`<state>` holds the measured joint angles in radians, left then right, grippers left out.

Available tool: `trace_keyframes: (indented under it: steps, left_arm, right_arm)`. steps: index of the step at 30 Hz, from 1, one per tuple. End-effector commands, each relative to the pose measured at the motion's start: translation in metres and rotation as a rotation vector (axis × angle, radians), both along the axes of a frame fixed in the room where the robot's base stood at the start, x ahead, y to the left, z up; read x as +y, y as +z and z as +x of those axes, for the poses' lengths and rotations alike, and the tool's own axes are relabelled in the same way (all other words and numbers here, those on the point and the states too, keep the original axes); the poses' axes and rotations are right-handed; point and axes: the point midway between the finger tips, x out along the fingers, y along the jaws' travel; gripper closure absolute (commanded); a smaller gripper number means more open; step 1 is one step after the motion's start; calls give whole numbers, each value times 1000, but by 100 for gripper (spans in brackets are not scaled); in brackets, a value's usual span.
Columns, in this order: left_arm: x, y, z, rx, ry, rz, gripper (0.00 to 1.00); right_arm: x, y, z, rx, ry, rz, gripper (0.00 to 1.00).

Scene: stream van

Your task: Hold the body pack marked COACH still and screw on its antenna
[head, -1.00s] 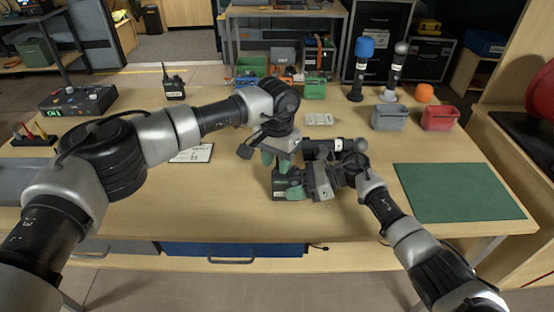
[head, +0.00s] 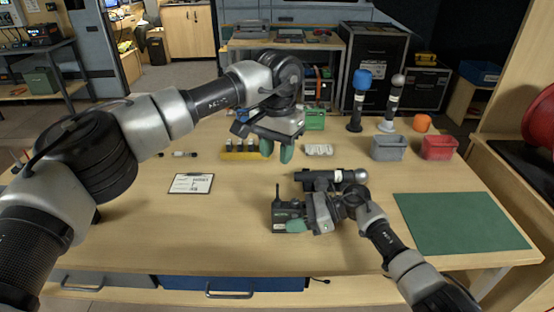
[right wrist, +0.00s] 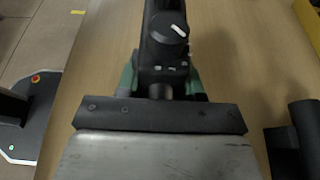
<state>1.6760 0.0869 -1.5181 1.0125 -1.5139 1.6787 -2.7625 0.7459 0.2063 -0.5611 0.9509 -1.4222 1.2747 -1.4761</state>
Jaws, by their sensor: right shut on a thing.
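A dark body pack (head: 280,222) is near the front middle of the table in the head view. A thin dark antenna (head: 277,193) stands upright at its top left; I cannot tell how tightly it sits. The pack's label is too small to read. My right gripper (head: 294,226) is shut on the pack, with a green fingertip against it. In the right wrist view, the pack's dark top with a round knob (right wrist: 166,30) shows between the green fingertips. My left gripper (head: 277,151) is above and behind the pack, apart from it, fingers pointing down with a gap between them.
A yellow rack (head: 240,155) with several dark pieces and a white tray (head: 318,150) lie behind. A clipboard (head: 191,183) lies left. Grey (head: 389,148) and red (head: 439,148) bins and two microphones stand back right. A green mat (head: 460,223) covers the right side.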

Motion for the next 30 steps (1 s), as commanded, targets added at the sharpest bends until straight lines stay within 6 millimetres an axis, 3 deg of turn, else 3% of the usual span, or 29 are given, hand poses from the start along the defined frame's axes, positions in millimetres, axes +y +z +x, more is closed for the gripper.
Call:
trace_keyframes:
  steps: [3,4,9,20,30]
  left_arm:
    - [0,0,0,0,0,0,64]
    - [0,0,0,0,0,0,64]
    - [0,0,0,0,0,0,64]
    - [0,0,0,0,0,0,64]
    - [0,0,0,0,0,0,64]
  right_arm:
    - [0,0,0,0,0,0,93]
    - [0,0,0,0,0,0,60]
    - [0,0,0,0,0,0,34]
    - [-5,2,0,-1,-2,-1,33]
    - [-66,23,1,-2,-3,-3,33]
